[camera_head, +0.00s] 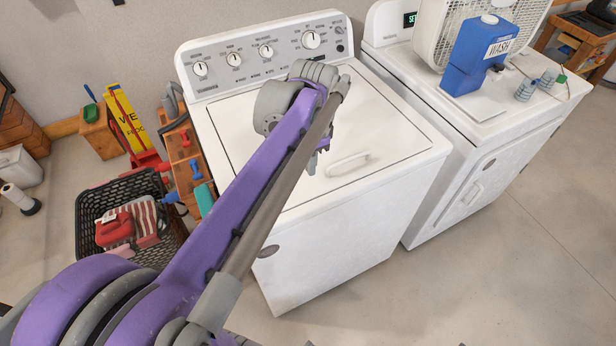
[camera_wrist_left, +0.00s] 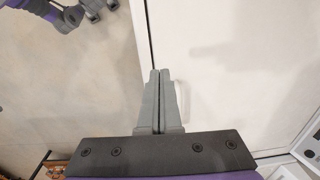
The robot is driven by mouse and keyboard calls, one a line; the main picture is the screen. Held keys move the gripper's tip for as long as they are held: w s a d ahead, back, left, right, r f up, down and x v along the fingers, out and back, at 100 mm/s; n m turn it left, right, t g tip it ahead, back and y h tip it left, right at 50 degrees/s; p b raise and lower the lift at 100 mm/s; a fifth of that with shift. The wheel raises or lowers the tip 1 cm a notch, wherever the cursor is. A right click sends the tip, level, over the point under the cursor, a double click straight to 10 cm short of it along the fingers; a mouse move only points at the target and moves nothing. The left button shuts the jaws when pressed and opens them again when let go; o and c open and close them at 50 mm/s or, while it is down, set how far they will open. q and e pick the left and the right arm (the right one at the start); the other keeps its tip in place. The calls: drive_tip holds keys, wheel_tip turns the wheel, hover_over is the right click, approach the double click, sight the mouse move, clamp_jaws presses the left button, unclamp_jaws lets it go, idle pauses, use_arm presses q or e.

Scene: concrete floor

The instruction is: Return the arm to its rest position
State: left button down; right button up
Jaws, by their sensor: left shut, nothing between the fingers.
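My left arm reaches from the lower left of the head view out over the white washing machine (camera_head: 325,255). Its wrist is above the lid (camera_head: 375,130). My left gripper (camera_head: 312,164) is mostly hidden behind the wrist and forearm. In the left wrist view the gripper (camera_wrist_left: 160,73) shows clearly, with its two grey fingers together and nothing between them. The white lid surface (camera_wrist_left: 230,60) lies beyond the fingers, with a dark seam left of them. The lid looks closed. My right gripper does not show in either view.
A dryer (camera_head: 480,140) stands right of the washer, carrying a box fan (camera_head: 440,30) and a blue wash jug (camera_head: 475,55). A black basket (camera_head: 95,215) with cloth and a wooden shelf (camera_head: 183,150) stand left. Bare floor (camera_head: 530,260) lies at the right front.

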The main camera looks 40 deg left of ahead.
use_arm(q)
wheel_tip(320, 180, up, 4)
drive_tip(key=shift+w+a+r, duration=0.1)
drive_tip(key=shift+r, duration=0.15)
drive_tip(key=shift+f, duration=0.1)
